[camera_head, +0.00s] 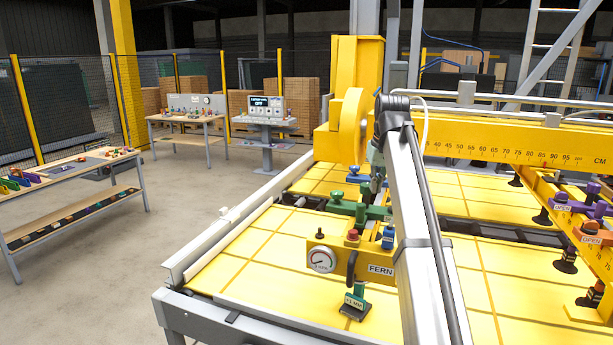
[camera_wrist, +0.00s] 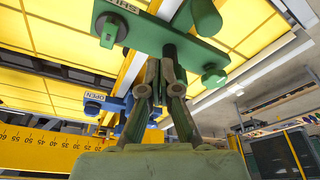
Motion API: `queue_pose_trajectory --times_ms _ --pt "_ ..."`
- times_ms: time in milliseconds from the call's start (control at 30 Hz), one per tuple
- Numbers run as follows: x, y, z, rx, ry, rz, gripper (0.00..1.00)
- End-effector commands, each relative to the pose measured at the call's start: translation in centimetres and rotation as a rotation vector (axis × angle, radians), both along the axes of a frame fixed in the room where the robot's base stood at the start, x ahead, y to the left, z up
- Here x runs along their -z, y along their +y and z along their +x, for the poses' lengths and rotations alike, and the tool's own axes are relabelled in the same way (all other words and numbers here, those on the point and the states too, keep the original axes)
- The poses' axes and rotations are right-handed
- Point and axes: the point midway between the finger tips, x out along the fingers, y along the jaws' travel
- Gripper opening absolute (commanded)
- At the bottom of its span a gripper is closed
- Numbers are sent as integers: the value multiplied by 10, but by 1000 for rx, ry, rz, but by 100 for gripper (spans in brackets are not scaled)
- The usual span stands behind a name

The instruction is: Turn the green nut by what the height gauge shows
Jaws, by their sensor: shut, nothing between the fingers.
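A green clamp bar (camera_wrist: 160,40) with a label reading SHUT crosses the wrist view. It carries a round knob (camera_wrist: 108,28) at one end and a smaller knob (camera_wrist: 214,76) at the other. A dark green post stands by my fingertips; which part is the green nut I cannot tell. My gripper (camera_wrist: 163,72) is shut and empty, close to this post; contact is unclear. In the head view the green fittings (camera_head: 341,201) show left of my gripper (camera_head: 376,184), partly hidden by my arm.
A yellow lifter block labelled FERN (camera_head: 380,270) carries a round dial (camera_head: 321,260). A blue fitting (camera_wrist: 137,112) marked OPEN sits beyond the green bar. Yellow panels (camera_head: 245,250) lie below. Purple (camera_head: 562,199) and orange (camera_head: 592,233) fittings are at right.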

Motion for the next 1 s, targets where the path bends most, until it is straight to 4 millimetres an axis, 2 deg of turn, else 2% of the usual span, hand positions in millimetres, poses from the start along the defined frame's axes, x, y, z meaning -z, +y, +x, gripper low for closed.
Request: queue_pose_trajectory --times_ms 567,1000 --pt "-1 3 2 -1 -4 1 0" --pt "-1 13 -1 -2 -4 1 0"
